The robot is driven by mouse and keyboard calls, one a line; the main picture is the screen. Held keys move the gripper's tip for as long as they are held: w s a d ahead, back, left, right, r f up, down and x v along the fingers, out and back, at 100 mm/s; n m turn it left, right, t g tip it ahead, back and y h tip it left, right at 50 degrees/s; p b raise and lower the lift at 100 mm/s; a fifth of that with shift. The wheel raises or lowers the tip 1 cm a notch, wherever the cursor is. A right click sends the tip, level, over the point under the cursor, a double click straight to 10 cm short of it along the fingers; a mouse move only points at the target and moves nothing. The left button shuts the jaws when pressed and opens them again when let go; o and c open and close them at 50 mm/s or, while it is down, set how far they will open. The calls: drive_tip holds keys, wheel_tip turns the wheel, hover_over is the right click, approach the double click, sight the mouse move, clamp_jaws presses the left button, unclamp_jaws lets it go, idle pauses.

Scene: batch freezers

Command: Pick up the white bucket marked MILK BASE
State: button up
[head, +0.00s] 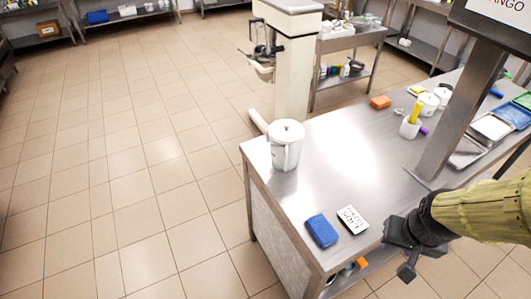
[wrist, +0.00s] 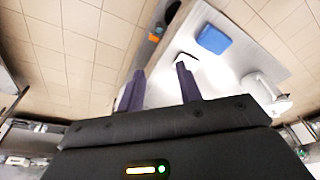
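A white lidded bucket (head: 286,152) with a handle stands upright on the left end of the steel counter (head: 325,165). No MILK BASE marking is readable on it. My gripper (head: 398,255) is at the counter's front edge, to the right of and nearer than the bucket, well apart from it. In the wrist view my gripper (wrist: 158,88) has its two dark fingers spread with nothing between them. A white rounded object (wrist: 282,106) at the right of the wrist view may be the same bucket, but I cannot tell.
A blue sponge (head: 321,231) and a white card with black writing (head: 352,219) lie near the counter's front edge. The counter around the bucket is clear.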

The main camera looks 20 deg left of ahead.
drive_tip(key=shift+a, duration=0.35)
drive_tip(key=shift+w, duration=0.1)
drive_tip(key=w+a+f+n+t+y+b, duration=0.25)
drive_tip(key=w+n, duration=0.25)
drive_tip(key=w, duration=0.5)
drive_tip(key=w+a+f+n+t+y+b, duration=0.1)
drive_tip(key=w+f+n+t+b, duration=0.2)
drive_tip(key=w+n, duration=0.45)
drive_tip(key=w+a+f+n+t+y+b, duration=0.1)
drive_tip(key=w+a+n+t+b, duration=0.25)
drive_tip(key=w, duration=0.85)
drive_tip(key=a+f+n+g+y+b, duration=0.2)
drive_tip(key=a+f+n+y+b, duration=0.1)
drive_tip(key=n, duration=0.3)
drive_tip(key=a+f+n+g+y+b, duration=0.3)
drive_tip(key=f+n+y, duration=0.1)
drive_tip(key=f+n, duration=0.1)
drive_tip(key=a+f+n+g+y+b, duration=0.2)
drive_tip(key=a+f+n+g+y, duration=0.1)
drive_tip(key=n, duration=0.4)
drive_tip(key=shift+s+f+y+b, duration=0.15)
drive_tip(key=shift+f+y+b, duration=0.3)
drive_tip(key=shift+f, duration=0.15)
drive_tip(key=shift+s+a+r+g, duration=0.1)
drive_tip(key=shift+s+g, duration=0.05)
drive_tip(key=shift+g, duration=0.15)
